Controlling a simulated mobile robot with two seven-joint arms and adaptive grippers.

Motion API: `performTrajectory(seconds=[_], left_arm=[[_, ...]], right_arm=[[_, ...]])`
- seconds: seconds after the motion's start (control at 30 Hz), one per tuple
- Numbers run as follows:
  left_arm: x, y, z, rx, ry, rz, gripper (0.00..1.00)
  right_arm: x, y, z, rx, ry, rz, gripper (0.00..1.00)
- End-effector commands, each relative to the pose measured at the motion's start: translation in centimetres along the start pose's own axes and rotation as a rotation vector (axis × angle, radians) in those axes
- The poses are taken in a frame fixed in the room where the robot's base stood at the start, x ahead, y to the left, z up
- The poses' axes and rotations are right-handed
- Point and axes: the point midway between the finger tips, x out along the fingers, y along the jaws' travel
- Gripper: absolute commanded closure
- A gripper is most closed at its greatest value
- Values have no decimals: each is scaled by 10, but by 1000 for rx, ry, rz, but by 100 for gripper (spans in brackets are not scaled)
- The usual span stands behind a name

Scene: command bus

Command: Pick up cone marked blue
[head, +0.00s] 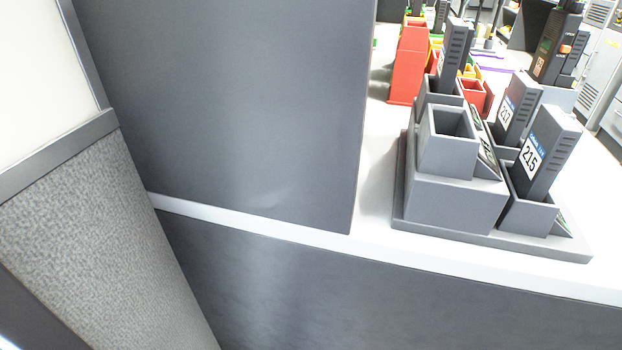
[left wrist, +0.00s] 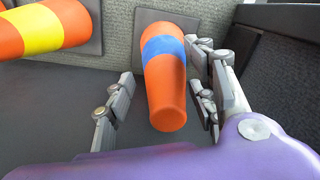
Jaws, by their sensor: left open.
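The cone marked blue (left wrist: 166,88) is orange with a blue band and shows in the middle of the left wrist view. Its far end meets a dark plate on a grey textured panel, and its rounded near end points toward me. My left gripper (left wrist: 160,108) is open, with one finger to the left of the cone and the other close to its right side. I cannot tell whether the right finger touches it. Another orange cone with a yellow band (left wrist: 45,30) is at the upper left. The head view shows neither cone nor gripper.
In the head view a large dark panel (head: 230,100) stands left of a white counter (head: 375,215). A grey holder (head: 455,205) with upright battery-like blocks sits on the counter, with red bins (head: 407,65) behind. In the left wrist view a dark wall (left wrist: 280,80) is close on the right.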

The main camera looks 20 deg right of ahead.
Motion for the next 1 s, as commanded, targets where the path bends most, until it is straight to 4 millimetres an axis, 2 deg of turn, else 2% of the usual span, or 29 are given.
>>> performTrajectory(seconds=[0.1,0.4,0.5,1.0], left_arm=[[-2,0,0,0,1,0,50],[-2,1,0,0,1,2,90],[-2,2,0,0,1,3,100],[-4,2,1,0,3,7,100]], right_arm=[[0,0,-5,-1,9,-1,60],[2,-1,-2,5,3,0,60],[2,-1,-2,5,3,0,60],[-1,-1,-3,7,5,1,60]])
